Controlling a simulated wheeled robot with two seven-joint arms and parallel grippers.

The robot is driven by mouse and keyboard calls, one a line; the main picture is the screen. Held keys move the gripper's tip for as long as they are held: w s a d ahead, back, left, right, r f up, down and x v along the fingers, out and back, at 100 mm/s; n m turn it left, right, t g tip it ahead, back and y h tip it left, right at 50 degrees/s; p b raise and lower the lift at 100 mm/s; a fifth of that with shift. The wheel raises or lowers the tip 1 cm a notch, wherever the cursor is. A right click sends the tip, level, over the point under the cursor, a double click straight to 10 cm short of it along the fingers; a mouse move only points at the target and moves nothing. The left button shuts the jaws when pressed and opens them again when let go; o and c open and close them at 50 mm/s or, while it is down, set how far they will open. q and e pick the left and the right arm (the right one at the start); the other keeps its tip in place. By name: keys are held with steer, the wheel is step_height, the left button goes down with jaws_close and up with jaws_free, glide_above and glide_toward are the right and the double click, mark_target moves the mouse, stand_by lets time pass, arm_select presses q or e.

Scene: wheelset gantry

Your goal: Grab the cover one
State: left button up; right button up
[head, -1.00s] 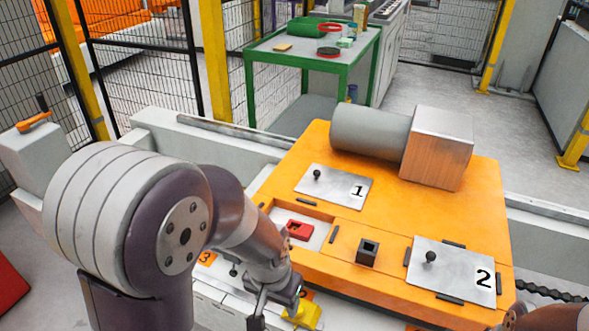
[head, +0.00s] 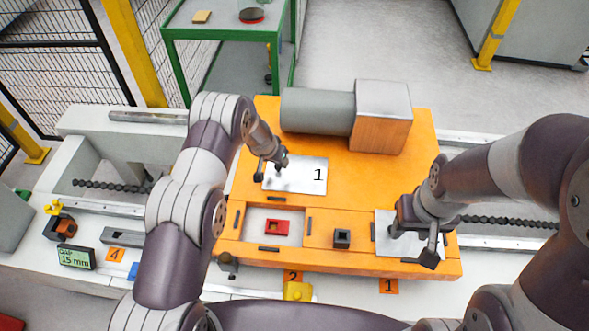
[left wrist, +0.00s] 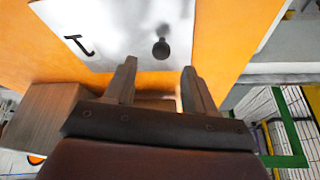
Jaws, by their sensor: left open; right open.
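Cover one (head: 298,184), a flat silver plate marked 1, lies on the orange block (head: 272,110). In the left wrist view the plate (left wrist: 105,30) shows its black knob (left wrist: 161,48) upright ahead of the fingers, apart from them and roughly between them. My left gripper (head: 272,167) is open and empty over the plate's left part, hiding the knob in the head view. My right gripper (head: 414,244) is open over the second silver plate (head: 384,242); its number and knob are hidden.
A red block (head: 277,228) sits in an open recess in the orange block. A small dark square socket (head: 341,237) stands beside it. A grey cylinder (head: 317,110) and metal-topped box (head: 382,95) stand behind cover one. A yellow piece (head: 298,291) lies in front.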

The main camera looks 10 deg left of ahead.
mark_target(296, 170)
arm_select(q)
steer(key=x, duration=0.4)
steer(key=shift+s+a+f, duration=0.1)
steer(key=shift+s+f, duration=0.1)
steer(key=shift+f, duration=0.25)
jaws_close()
